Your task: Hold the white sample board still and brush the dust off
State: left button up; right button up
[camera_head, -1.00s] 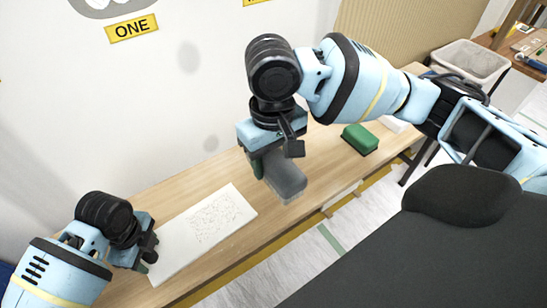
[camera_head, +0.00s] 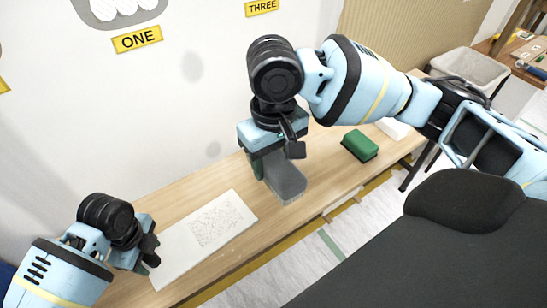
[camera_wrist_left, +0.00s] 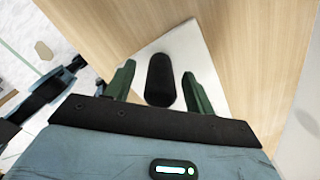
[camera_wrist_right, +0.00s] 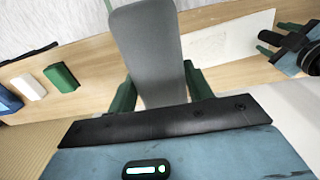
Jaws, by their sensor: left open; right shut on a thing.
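The white sample board (camera_head: 178,252) lies flat on the wooden table, with brown dust specks (camera_head: 218,222) over its right part. My left gripper (camera_head: 149,252) is at the board's left end. In the left wrist view its green fingers are open over the board (camera_wrist_left: 185,45), either side of a black rounded piece (camera_wrist_left: 160,80). I cannot tell whether they touch it. My right gripper (camera_head: 262,165) is shut on a grey brush (camera_head: 284,180), which also shows in the right wrist view (camera_wrist_right: 150,50). The brush is held to the right of the board, apart from it.
A green block (camera_head: 360,144) and a white block (camera_head: 393,127) stand further right on the table (camera_head: 190,195). The right wrist view also shows a blue block (camera_wrist_right: 8,100). A grey bin (camera_head: 468,68) stands beyond the table. The wall runs along its back edge.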

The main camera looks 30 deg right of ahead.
pick_arm(q)
jog(key=shift+f, duration=0.1)
jog(key=shift+f+b, duration=0.3)
jog(key=shift+f, duration=0.5)
jog(key=shift+c, duration=0.2)
grip_shut()
dwell(0.4)
